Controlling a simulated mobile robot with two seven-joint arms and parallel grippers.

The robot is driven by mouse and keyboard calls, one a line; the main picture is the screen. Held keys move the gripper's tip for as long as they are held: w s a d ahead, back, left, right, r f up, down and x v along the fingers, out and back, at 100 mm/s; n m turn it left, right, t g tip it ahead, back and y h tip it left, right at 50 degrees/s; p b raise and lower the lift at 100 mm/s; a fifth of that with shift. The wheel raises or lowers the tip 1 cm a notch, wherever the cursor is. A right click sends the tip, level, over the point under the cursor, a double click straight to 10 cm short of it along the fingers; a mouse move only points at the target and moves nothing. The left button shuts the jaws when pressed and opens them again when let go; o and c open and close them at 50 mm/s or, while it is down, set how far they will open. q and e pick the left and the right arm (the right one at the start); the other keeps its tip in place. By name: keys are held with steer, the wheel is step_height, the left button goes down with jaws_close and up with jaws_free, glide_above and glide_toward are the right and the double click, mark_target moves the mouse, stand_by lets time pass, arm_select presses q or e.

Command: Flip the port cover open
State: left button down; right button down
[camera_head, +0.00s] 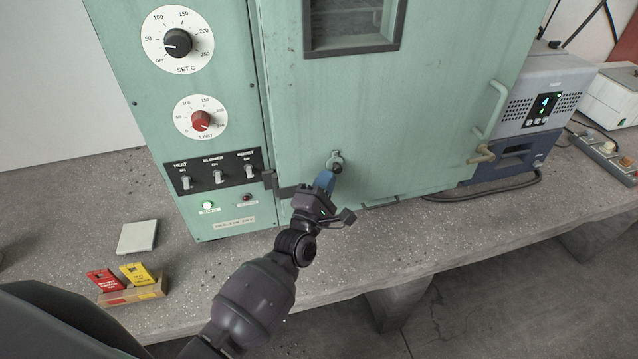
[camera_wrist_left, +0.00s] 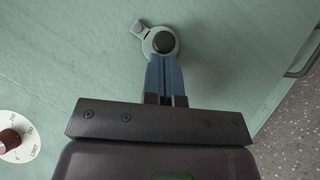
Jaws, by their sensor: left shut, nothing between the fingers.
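The port cover (camera_head: 335,155) is a small pale metal piece on the green oven door (camera_head: 410,120), below the window. In the left wrist view the cover (camera_wrist_left: 144,32) shows as a round plate with a small tab at its upper left and a dark round centre. I cannot tell whether that centre is a knob or the open port. My left gripper (camera_head: 332,173) is shut and empty, its blue fingers pointing at the cover. In the left wrist view its fingertips (camera_wrist_left: 165,57) overlap the dark centre's lower edge; contact is unclear. My right gripper is out of view.
A control panel with a black dial (camera_head: 177,42), a red dial (camera_head: 201,121) and switches (camera_head: 217,177) stands left of the door. The door handle (camera_head: 490,110) is at its right. A small box of cards (camera_head: 133,290) lies on the concrete bench (camera_head: 60,210).

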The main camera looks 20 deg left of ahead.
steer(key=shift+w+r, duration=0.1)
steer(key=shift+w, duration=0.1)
arm_select(q)
steer(key=shift+f, duration=0.1)
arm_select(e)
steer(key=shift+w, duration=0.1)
arm_select(q)
steer(key=shift+d+f+n+b, duration=0.15)
steer(key=shift+n+b, duration=0.25)
steer(key=shift+b, duration=0.35)
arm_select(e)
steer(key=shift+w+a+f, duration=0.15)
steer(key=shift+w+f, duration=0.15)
arm_select(q)
steer(key=shift+t+y, duration=0.3)
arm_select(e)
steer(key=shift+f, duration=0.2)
